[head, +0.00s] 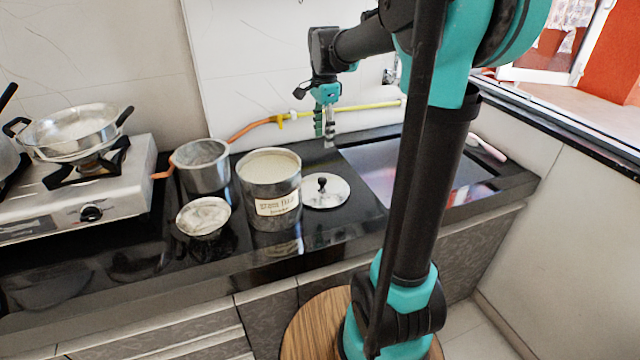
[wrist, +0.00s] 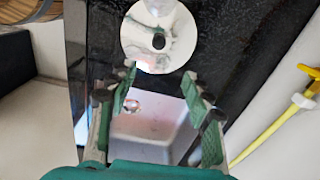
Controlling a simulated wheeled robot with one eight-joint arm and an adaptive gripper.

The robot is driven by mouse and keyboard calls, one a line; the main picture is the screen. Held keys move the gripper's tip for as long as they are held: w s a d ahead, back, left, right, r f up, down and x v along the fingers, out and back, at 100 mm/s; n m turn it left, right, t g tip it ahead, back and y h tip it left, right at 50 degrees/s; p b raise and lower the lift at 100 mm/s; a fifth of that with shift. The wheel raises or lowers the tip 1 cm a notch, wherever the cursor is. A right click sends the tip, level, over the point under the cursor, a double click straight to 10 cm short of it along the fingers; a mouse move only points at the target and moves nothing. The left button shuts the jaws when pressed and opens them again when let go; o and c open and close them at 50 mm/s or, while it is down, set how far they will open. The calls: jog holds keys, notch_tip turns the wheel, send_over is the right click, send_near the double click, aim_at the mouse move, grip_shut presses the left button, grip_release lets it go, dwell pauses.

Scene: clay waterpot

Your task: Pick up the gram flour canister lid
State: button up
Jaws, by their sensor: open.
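The lid (head: 338,192) is a round, shiny metal disc with a black knob (head: 322,184). It lies flat on the black counter, just right of the open labelled canister (head: 270,202). My gripper (head: 325,140) hangs above the counter, behind the lid and higher than it, apart from it. In the wrist view the lid (wrist: 135,42) is at the top centre, with its knob (wrist: 158,41) facing the camera. My gripper's two green fingers (wrist: 160,84) are spread apart and empty, with the lid beyond their tips.
A metal pot (head: 203,172) and a small bowl (head: 203,217) stand left of the canister. A stove (head: 120,190) with a pan (head: 80,130) is farther left. A yellow-orange hose (head: 350,107) runs along the wall. A sink area (head: 385,170) lies right of the lid.

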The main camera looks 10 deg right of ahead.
send_over(322, 179)
jog(key=shift+m, duration=0.4)
jog(key=f, duration=0.7)
jog(key=w+f, duration=0.1)
jog(key=f, duration=0.2)
jog(key=shift+d+f, duration=0.15)
jog(key=shift+f, duration=0.2)
jog(key=shift+s+f, duration=0.2)
jog(key=shift+f, duration=1.25)
jog(key=shift+s+f, duration=0.2)
jog(key=shift+f, duration=1.2)
grip_shut()
